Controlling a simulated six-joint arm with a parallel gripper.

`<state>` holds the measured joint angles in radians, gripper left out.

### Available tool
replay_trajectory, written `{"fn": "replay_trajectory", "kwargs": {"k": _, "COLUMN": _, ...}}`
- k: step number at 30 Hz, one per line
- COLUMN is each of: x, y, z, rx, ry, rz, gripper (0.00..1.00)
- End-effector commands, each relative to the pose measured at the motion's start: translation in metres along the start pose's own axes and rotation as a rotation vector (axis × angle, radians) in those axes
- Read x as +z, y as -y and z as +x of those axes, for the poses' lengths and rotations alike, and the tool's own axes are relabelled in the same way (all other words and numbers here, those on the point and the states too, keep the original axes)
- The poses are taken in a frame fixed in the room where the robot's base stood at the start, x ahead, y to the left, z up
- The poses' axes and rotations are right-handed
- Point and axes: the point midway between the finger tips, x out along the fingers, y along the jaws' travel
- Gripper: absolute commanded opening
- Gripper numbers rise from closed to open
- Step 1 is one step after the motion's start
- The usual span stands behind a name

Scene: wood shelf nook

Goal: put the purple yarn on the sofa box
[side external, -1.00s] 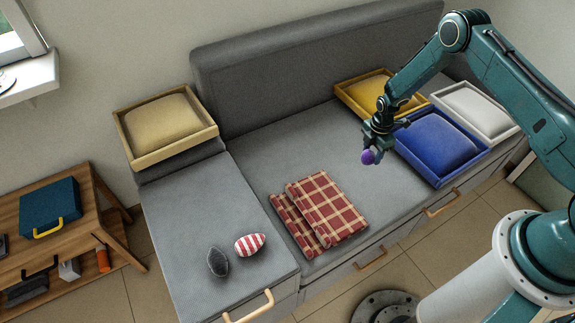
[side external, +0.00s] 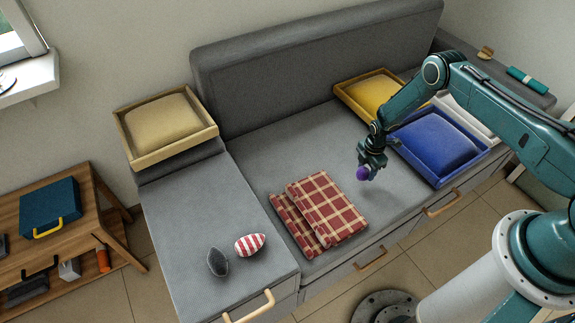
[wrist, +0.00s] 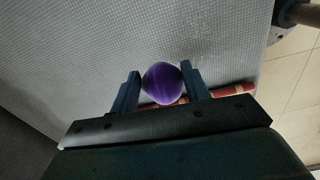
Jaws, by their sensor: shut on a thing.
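The purple yarn (side external: 362,174) is a small round ball held at the tip of my gripper (side external: 368,166), above the grey sofa seat (side external: 345,140). In the wrist view the yarn (wrist: 162,84) sits between the two fingers of my gripper (wrist: 160,76), which is shut on it. The grey box with a wooden handle at the sofa's left end (side external: 195,215) appears to be the sofa box. A dark grey pointed ball (side external: 218,262) and a red-and-white striped ball (side external: 250,245) lie on its top. My gripper is to the right of this box, apart from it.
A folded red plaid blanket (side external: 325,205) lies between my gripper and the left box. Blue (side external: 437,145) and yellow (side external: 370,92) cushion trays are close right and behind. The left box's middle is clear.

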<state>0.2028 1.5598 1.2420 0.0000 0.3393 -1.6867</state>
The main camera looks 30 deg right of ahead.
Motion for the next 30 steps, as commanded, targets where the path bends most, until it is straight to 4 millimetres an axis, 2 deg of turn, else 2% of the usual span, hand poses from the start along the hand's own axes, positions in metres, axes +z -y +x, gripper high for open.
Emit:
{"fn": "replay_trajectory", "kwargs": {"k": 12, "x": 0.0, "y": 0.001, "z": 0.037, "rx": -0.002, "ry": 0.0, "rz": 0.0, "gripper": 0.24}}
{"fn": "replay_trajectory", "kwargs": {"k": 29, "x": 0.0, "y": 0.001, "z": 0.044, "rx": -0.001, "ry": 0.0, "rz": 0.0, "gripper": 0.24}}
{"fn": "replay_trajectory", "kwargs": {"k": 30, "x": 0.0, "y": 0.001, "z": 0.043, "rx": -0.001, "ry": 0.0, "rz": 0.0, "gripper": 0.53}}
